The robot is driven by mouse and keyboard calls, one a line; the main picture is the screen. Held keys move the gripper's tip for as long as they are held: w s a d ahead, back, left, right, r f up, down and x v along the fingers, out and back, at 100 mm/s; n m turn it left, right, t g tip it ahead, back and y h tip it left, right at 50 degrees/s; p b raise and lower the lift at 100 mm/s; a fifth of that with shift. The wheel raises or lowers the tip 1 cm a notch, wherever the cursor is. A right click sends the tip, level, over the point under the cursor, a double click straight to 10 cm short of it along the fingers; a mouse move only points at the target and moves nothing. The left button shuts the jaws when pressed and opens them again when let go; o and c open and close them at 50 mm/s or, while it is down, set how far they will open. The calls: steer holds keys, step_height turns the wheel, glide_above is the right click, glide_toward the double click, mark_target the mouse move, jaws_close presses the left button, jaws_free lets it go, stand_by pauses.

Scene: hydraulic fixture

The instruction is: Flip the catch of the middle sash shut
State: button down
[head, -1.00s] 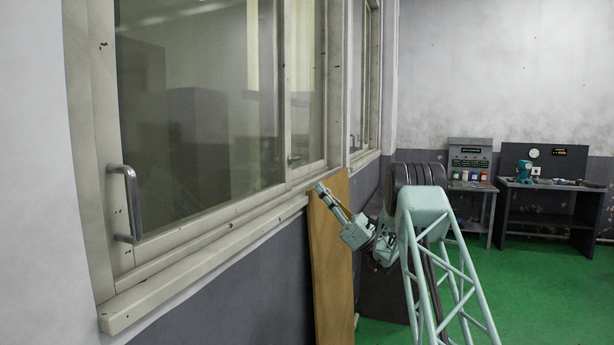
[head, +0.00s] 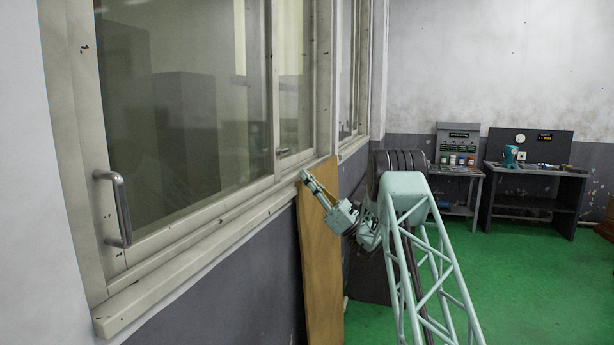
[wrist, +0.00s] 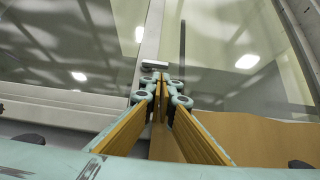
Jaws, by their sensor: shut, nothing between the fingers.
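The window (head: 190,120) fills the left of the head view, its sashes divided by pale upright frames. A small grey catch or handle (head: 282,152) sits low on the frame between two panes; its position, open or shut, is too small to tell. In the wrist view a pale grey bar-like piece (wrist: 154,64) lies on the upright frame just beyond my fingertips. My gripper (head: 304,175) is shut and empty, just below and right of the small catch in the head view. It also shows in the wrist view (wrist: 160,79). I cannot tell whether it touches anything.
A larger grey handle (head: 122,208) stands out from the near-left frame. The sill (head: 190,265) juts out below the window. A tall wooden board (head: 320,265) stands against the wall under my gripper. Workbenches (head: 530,172) stand far right; the green floor before them is clear.

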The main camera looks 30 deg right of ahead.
mark_target(284, 151)
steer(key=shift+b+x, duration=0.6)
steer(key=shift+x, duration=3.2)
steer(key=shift+w+a, duration=0.1)
steer(key=shift+w, duration=0.05)
steer(key=shift+r, duration=0.15)
